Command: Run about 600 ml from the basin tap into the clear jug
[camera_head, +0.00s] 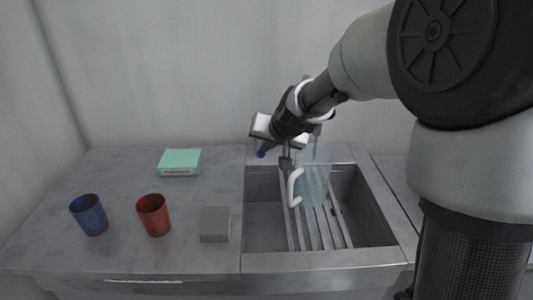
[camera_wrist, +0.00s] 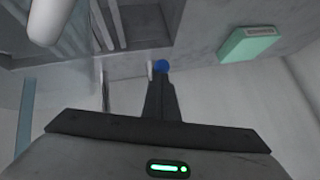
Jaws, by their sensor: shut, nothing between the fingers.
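The clear jug (camera_head: 313,186), pale blue with a white handle (camera_head: 295,187), stands upright on the slatted rack in the basin (camera_head: 265,225). Its handle also shows at the top left of the wrist view (camera_wrist: 48,20). The grey tap (camera_head: 286,158) is at the basin's back edge, with a blue-ended lever (camera_head: 262,154) that also shows in the wrist view (camera_wrist: 162,66). My gripper (camera_wrist: 161,78) is shut and empty, fingertips at the blue end; I cannot tell whether they touch it. A bluish vertical strip shows at the jug; whether it is water is unclear, and the level cannot be read.
On the counter left of the basin are a blue cup (camera_head: 89,214), a red cup (camera_head: 153,214), a grey block (camera_head: 215,224) and a green box (camera_head: 180,162). The box also shows in the wrist view (camera_wrist: 248,44). A wall stands close behind the tap.

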